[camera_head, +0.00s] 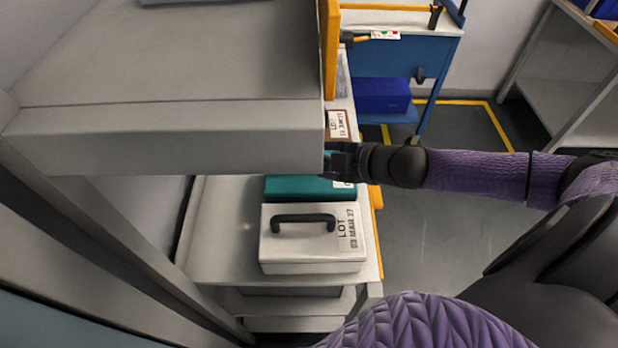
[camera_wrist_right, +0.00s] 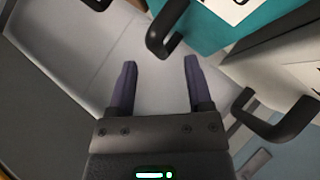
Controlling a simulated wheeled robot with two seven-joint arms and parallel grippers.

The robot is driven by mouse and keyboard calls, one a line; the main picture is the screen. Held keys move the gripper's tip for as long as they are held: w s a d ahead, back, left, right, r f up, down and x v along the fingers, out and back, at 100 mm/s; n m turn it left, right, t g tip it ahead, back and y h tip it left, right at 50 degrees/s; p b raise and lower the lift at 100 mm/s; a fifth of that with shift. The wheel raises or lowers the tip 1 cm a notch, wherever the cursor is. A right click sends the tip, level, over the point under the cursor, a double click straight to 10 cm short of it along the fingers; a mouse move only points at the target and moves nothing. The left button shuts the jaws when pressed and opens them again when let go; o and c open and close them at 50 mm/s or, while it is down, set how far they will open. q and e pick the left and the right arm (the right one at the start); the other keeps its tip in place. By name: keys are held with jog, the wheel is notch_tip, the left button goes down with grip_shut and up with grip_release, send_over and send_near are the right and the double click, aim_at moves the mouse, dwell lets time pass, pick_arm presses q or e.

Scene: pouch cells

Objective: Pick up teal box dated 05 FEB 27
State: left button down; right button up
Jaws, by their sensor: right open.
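A teal box (camera_head: 290,188) stands on the lower shelf in the head view, partly hidden under the upper board and behind my right gripper (camera_head: 338,161). The date on its white label cannot be read. In the right wrist view the teal box (camera_wrist_right: 225,20) is at the upper right, with a black handle. There my right gripper (camera_wrist_right: 161,65) is open and empty. Its fingers lie beside the teal box, over bare grey surface, with the handle just beyond the fingertips. My left gripper is not in view.
A white box (camera_head: 285,250) labelled LOT 03 MAR 27 stands in front of the teal one; its black handle (camera_wrist_right: 270,120) is right of my fingers. Another labelled box (camera_head: 341,124) is behind. The upper shelf board (camera_head: 170,135) overhangs from the left. Floor right is clear.

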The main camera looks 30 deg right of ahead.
aim_at(313, 157)
jog(key=b+x, duration=0.1)
jog(key=x, duration=0.3)
jog(key=shift+w+a+f+b, duration=0.15)
jog(key=shift+w+b, duration=0.15)
grip_shut()
dwell(1.1)
